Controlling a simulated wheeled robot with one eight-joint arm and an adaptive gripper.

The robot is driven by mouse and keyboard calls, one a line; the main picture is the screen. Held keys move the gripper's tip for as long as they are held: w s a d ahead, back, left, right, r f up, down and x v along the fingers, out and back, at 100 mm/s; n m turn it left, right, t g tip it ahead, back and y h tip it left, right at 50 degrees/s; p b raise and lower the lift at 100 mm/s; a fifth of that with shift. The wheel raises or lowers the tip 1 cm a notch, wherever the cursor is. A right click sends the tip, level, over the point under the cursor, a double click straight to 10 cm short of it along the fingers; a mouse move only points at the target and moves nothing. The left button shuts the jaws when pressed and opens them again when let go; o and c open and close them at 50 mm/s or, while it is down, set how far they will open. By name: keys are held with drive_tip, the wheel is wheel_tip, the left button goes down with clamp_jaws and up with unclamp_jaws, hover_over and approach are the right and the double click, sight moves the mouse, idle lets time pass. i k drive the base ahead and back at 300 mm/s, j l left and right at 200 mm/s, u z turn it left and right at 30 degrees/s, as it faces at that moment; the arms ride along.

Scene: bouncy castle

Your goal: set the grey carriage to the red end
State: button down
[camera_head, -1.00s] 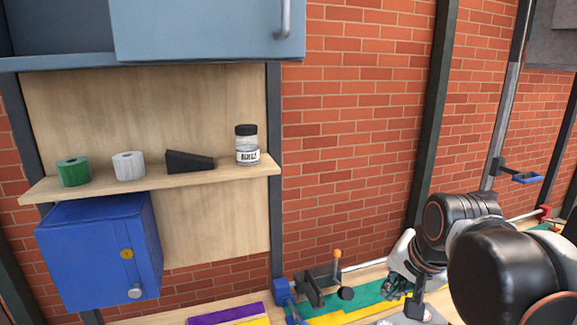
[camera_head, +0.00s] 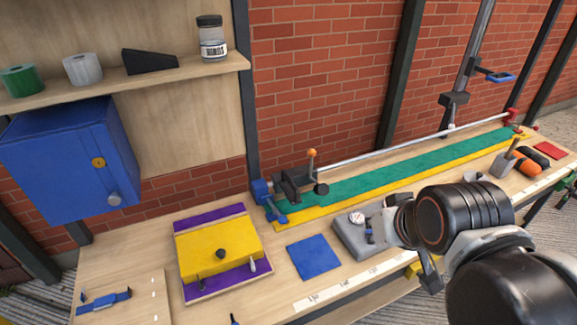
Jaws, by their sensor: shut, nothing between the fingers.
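The dark grey carriage (camera_head: 292,184) sits on a long metal rail (camera_head: 400,142), at the blue end. An orange-tipped lever (camera_head: 311,158) stands up from it. The blue end block (camera_head: 262,196) is just left of the carriage. The red end (camera_head: 511,117) is at the rail's far right. My gripper (camera_head: 369,225) is shut and empty, over the grey block on the bench, to the right of and nearer than the carriage and apart from it. Its fingertips are small and partly unclear in this view.
Green (camera_head: 400,172) and yellow strips run along the rail. A grey block (camera_head: 350,238), a blue square (camera_head: 314,257) and a yellow-and-purple box (camera_head: 218,252) lie on the bench. A blue cabinet (camera_head: 65,160) hangs at left. An upright post (camera_head: 468,65) stands at back right.

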sight(302, 183)
drive_tip(key=i+l, duration=0.1)
drive_tip(key=i, duration=0.35)
drive_tip(key=i+l+u, duration=0.1)
drive_tip(key=i, duration=0.3)
